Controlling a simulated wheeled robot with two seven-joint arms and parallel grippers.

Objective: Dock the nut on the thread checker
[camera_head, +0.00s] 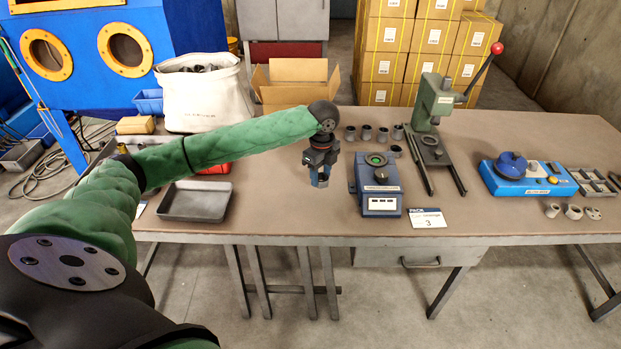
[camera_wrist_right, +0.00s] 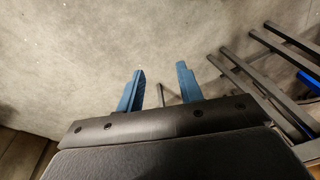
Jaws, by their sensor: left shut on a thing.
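My left gripper (camera_head: 320,182) hangs fingers down over the table, just left of a blue device with a green ring on top, which looks like the thread checker (camera_head: 381,204). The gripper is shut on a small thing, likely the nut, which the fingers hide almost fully. The gripper and the checker are apart. Several grey nut-like pieces (camera_head: 366,132) stand behind the checker. My right gripper (camera_wrist_right: 160,85) shows in the right wrist view, open and empty, above bare floor.
A grey tray (camera_head: 196,216) lies left of the gripper. A green press (camera_head: 433,105) with a red-knobbed lever stands behind right. A second blue device (camera_head: 527,185) and loose grey parts (camera_head: 573,212) are farther right. A card (camera_head: 428,222) lies at the front edge.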

